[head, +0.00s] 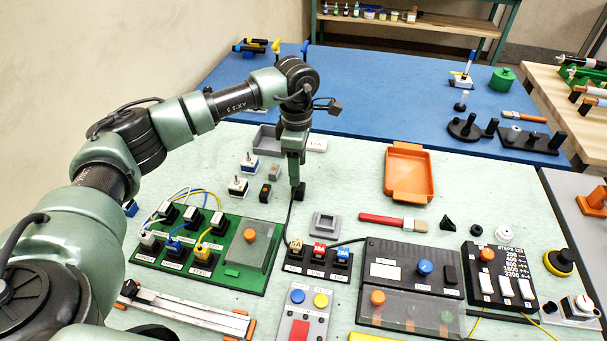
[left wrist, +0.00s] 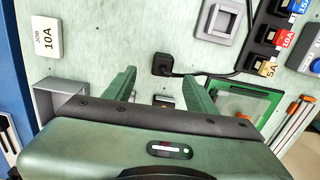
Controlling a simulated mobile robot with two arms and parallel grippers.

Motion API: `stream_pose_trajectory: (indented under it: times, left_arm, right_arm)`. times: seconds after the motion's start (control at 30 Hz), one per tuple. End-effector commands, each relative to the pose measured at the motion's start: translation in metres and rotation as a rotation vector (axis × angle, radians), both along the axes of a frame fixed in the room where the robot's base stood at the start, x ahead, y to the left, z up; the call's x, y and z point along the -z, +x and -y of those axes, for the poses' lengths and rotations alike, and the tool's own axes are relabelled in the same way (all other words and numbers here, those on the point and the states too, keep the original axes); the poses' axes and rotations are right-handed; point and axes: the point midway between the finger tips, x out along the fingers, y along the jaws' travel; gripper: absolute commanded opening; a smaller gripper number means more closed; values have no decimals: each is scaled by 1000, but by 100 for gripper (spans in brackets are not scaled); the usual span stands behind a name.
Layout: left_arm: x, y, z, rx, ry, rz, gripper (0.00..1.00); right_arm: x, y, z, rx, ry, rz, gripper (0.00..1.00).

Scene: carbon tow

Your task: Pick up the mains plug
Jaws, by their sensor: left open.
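The mains plug (head: 298,191) is a small black block on the pale green mat, with a black cable running from it toward the fuse strip (head: 318,259). The plug also shows in the left wrist view (left wrist: 162,64), just beyond and between my fingertips. My left gripper (head: 294,178) points down directly over the plug. In the left wrist view my left gripper (left wrist: 160,78) is open, one finger to each side of the plug's line, with nothing held. Whether the fingers touch the plug cannot be told. My right gripper does not show.
A grey square socket (head: 325,224) lies right of the plug. Small switches (head: 264,192) stand to its left, and a green wired board (head: 210,245) is nearer left. An orange tray (head: 409,172) is farther right. A grey open box (left wrist: 60,95) is left of my fingers in the wrist view.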

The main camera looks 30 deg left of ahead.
Motion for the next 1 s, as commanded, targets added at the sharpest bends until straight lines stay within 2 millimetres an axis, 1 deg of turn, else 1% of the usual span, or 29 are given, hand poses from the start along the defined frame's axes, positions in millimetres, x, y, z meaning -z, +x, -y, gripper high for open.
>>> stream_pose_trajectory:
  times: [0.03, 0.1, 0.23, 0.33, 0.43, 0.5, 0.6, 0.7, 0.87, 0.97, 1.0]
  left_arm:
    - [4, -1, 0, 0, 0, -3, 56]
    - [12, -1, 0, 0, 0, -5, 56]
    - [26, -1, 0, 0, 2, -5, 56]
    - [37, -2, 1, 0, 1, -5, 56]
    - [53, -2, 3, -1, 1, -5, 56]
    - [64, -2, 3, -1, 1, -5, 56]
    - [74, -2, 2, 0, 0, -3, 56]
    - [77, -2, 3, 1, 0, -2, 56]
    - [77, -2, 2, 0, 1, -1, 56]
    - [77, -1, 2, 0, 1, -1, 31]
    - [77, -1, 2, 0, 1, -1, 20]
  right_arm:
    - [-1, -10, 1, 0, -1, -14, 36]
    - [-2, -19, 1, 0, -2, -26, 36]
    - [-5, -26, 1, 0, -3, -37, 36]
    - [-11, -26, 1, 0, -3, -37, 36]
    - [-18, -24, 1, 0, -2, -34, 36]
    - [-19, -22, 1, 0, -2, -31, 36]
    - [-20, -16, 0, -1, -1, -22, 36]
    - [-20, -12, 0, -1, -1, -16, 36]
    - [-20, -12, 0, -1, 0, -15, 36]
    - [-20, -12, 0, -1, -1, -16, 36]
    - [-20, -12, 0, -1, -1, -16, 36]
